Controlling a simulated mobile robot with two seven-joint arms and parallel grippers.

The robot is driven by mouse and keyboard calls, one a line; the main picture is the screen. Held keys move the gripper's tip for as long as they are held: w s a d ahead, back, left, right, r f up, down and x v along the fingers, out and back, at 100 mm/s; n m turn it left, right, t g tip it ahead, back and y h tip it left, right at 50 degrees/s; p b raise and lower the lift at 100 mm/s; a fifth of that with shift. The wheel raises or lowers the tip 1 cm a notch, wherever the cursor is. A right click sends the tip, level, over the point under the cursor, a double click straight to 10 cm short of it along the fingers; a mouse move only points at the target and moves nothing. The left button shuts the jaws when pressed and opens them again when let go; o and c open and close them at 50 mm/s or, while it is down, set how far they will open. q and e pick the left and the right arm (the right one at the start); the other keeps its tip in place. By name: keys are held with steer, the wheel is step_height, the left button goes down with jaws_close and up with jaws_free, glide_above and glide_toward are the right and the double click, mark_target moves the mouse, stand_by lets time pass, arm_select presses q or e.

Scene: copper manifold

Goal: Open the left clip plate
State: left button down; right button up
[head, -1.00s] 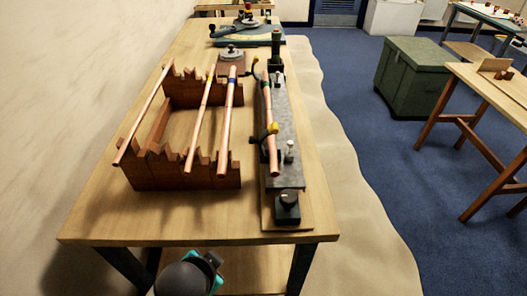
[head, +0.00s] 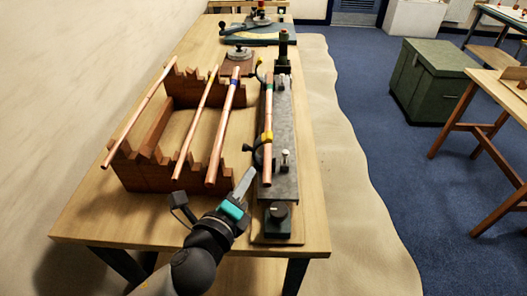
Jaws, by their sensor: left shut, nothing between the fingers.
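A grey metal fixture (head: 286,150) lies lengthwise on the right part of the bench, with a copper tube (head: 268,115) along its left side. A near clip (head: 266,137) with a yellow part and a dark curved arm sits across the tube. I cannot tell which is the left clip plate or whether either is open. My left gripper (head: 247,178) is shut and empty, near the fixture's near-left edge, below the near clip and apart from it. My right gripper is out of view.
A wooden notched rack (head: 150,178) left of the fixture holds several copper tubes. A round metal piece (head: 238,53) sits behind. Bare bench lies in front of the rack.

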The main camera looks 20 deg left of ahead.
mark_target(255, 151)
arm_select(q)
steer(key=w, duration=0.3)
steer(key=w+f, duration=0.1)
steer(key=w, duration=0.5)
steer(key=shift+f, duration=0.25)
steer(key=shift+a, duration=0.1)
steer(key=n+b, duration=0.1)
steer(key=a+n+t+b, duration=0.1)
steer(key=n+b, duration=0.1)
steer(key=shift+s+a+n+h, duration=0.25)
steer(key=shift+s+n+h, duration=0.05)
steer(key=shift+n+h, duration=0.1)
steer(key=shift+s, duration=0.55)
steer(key=s+b, duration=0.1)
steer(key=s, duration=1.3)
steer(key=shift+a+r, duration=0.4)
steer(key=shift+r, duration=0.05)
steer(key=shift+s, duration=0.1)
